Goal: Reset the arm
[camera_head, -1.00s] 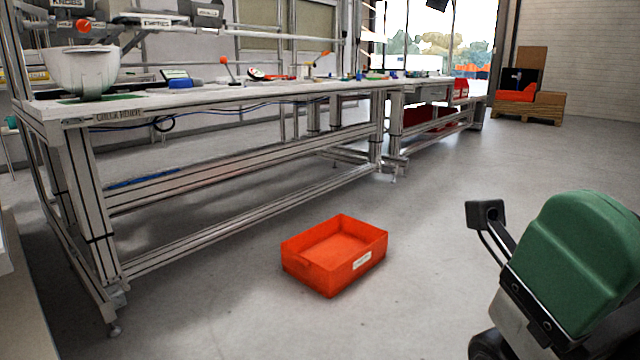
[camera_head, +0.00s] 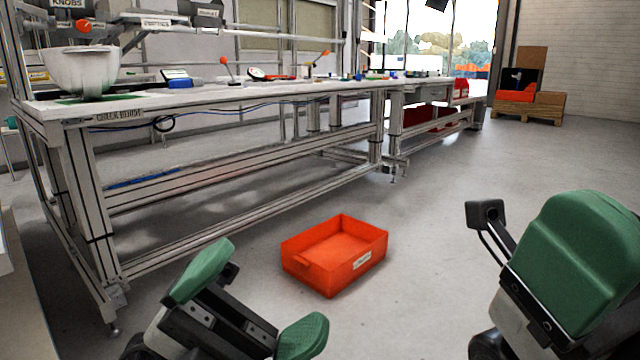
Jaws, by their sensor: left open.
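My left gripper (camera_head: 252,304) is in the lower left-middle of the head view. Its two green-tipped fingers stand wide apart with nothing between them. It shows in front of the floor, left of and nearer than the orange bin. My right gripper (camera_head: 575,262) shows at the lower right edge as a large green part with dark links. Its fingertips cannot be told apart, so its opening is unclear. No held object is visible at either gripper.
An empty orange bin (camera_head: 336,256) stands on the floor. Boxes on a pallet (camera_head: 530,104) stand far right. The floor at right-middle is clear.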

